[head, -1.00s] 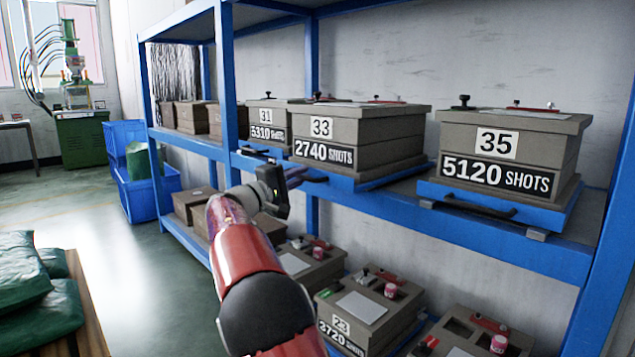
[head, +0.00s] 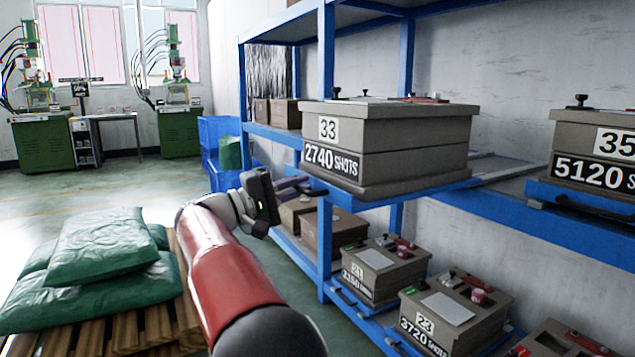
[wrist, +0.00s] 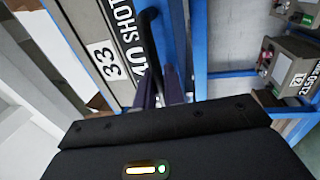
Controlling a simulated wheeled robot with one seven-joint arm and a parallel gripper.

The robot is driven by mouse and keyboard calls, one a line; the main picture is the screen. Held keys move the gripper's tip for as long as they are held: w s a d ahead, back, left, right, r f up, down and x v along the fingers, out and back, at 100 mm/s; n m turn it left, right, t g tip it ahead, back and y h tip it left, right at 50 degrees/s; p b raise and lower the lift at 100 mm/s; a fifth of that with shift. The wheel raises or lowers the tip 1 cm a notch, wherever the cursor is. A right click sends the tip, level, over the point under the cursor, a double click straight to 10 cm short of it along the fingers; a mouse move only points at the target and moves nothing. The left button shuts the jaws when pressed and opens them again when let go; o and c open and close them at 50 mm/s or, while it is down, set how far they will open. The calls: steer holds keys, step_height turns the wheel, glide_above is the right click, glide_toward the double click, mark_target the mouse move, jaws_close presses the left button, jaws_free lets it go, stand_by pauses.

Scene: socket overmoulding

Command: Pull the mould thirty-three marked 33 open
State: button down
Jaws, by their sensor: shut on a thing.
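Mould thirty-three (head: 400,135), a grey-brown box marked 33 and 2740 SHOTS, sits level on its blue sliding tray (head: 430,190) on the middle shelf. The tray stands out in front of the shelf, and bare shelf shows behind it. My gripper (head: 300,186) is at the tray's front, below the label, shut on the dark handle. In the wrist view my gripper's fingers (wrist: 165,92) close around the black handle (wrist: 150,40), beside the mould's label (wrist: 108,58). The fingertips' exact grip is partly hidden.
Mould 35 (head: 600,150) sits on its own tray to the right. Moulds 21 (head: 370,275) and 23 (head: 455,310) are on the lower shelf. Green sacks (head: 100,250) lie on a wooden pallet (head: 150,325) at left. The floor between is open.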

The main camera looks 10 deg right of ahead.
steer(key=shift+s+a+f, duration=0.15)
steer(key=shift+s+a, duration=0.05)
steer(key=shift+a, duration=0.3)
steer(key=c, duration=1.9)
jaws_free()
steer(key=v, duration=0.7)
steer(key=shift+s+a+p, duration=0.1)
steer(key=shift+a+p, duration=0.25)
steer(key=shift+a, duration=0.05)
